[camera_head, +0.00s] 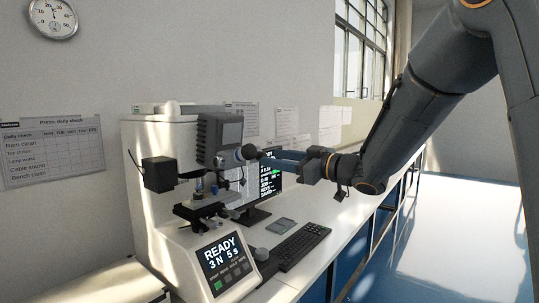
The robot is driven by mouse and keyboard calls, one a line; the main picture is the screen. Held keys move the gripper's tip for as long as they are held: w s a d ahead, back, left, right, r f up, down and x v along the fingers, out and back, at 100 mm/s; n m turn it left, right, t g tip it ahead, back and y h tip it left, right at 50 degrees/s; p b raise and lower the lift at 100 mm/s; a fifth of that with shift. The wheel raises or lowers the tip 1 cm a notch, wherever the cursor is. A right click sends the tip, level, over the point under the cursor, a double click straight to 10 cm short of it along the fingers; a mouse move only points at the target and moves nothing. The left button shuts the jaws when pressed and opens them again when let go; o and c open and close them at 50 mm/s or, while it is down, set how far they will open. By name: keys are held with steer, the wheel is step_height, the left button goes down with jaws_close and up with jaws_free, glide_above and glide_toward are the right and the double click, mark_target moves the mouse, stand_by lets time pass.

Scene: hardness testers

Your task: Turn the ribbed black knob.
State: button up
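The hardness tester (165,190) is a pale machine on the bench at the left, with a dark grey head (218,132). A small dark round knob (249,152) sticks out at the right side of the head; its ribs are too small to make out. My gripper (264,158) comes in from the right, with its blue-grey fingers pointing left and their tips at or very close to the knob. I cannot tell whether the fingers touch it or how far apart they are.
The tester's front panel (222,262) reads READY. A monitor (267,185), a keyboard (301,246) and a small grey pad (281,226) are on the white bench. Open blue floor (450,260) lies at the right.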

steer(key=shift+p+x, duration=0.35)
steer(key=shift+x, duration=1.2)
jaws_close()
steer(key=shift+f+n+b, duration=0.1)
steer(key=shift+n+b, duration=0.2)
steer(key=shift+b, duration=0.05)
steer(key=shift+s+f+n+b, duration=0.1)
steer(key=shift+n+b, duration=6.6)
steer(key=shift+b, duration=0.7)
